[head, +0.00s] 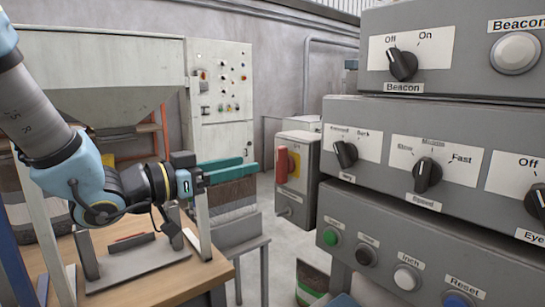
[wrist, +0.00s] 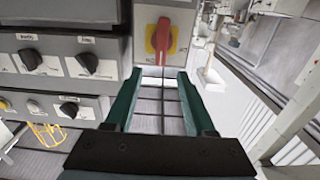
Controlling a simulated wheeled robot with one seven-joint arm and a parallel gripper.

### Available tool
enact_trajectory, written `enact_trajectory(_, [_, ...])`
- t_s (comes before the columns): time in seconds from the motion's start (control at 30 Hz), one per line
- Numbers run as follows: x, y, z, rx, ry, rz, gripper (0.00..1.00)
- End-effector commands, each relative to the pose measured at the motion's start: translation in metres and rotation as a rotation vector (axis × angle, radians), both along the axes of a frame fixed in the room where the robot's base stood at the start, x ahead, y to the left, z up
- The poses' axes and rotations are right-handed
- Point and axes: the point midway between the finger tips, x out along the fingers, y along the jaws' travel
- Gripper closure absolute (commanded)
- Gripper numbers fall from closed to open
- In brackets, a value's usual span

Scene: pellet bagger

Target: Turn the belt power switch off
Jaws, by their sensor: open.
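A red rotary handle (head: 282,164) on a yellow plate (head: 294,165) sits on the face of a grey switch box (head: 303,190), left of the large control panels. No label naming it as the belt power switch is readable. In the wrist view the red handle (wrist: 162,38) stands nearly upright, slightly tilted, over the yellow plate (wrist: 150,46). My gripper (head: 252,165) has teal fingers pointing right toward the box. In the wrist view my gripper (wrist: 159,78) is open and empty, with the handle beyond the fingertips and roughly between them. The fingers appear apart from the handle.
Grey control panels at the right carry a Beacon knob (head: 402,65), a Speed knob (head: 427,174) and several push buttons, including a green one (head: 331,237). A wooden table (head: 150,280) is below my arm. A wall cabinet (head: 222,95) stands behind.

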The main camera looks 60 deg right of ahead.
Motion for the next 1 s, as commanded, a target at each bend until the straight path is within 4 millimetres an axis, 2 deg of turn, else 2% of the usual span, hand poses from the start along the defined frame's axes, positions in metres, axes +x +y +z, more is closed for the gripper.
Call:
enact_trajectory(0.3, [-0.018,-0.056,0.002,0.002,0.002,0.0,0.45])
enact_trajectory(0.5, [-0.025,-0.081,0.001,0.002,0.0,0.002,0.45])
enact_trajectory(0.67, [-0.027,-0.089,0.0,0.003,-0.001,0.004,0.45])
enact_trajectory(0.93, [-0.027,-0.09,0.0,0.003,-0.001,0.005,0.45])
enact_trajectory(1.0, [-0.027,-0.089,0.0,0.003,-0.001,0.005,0.53])
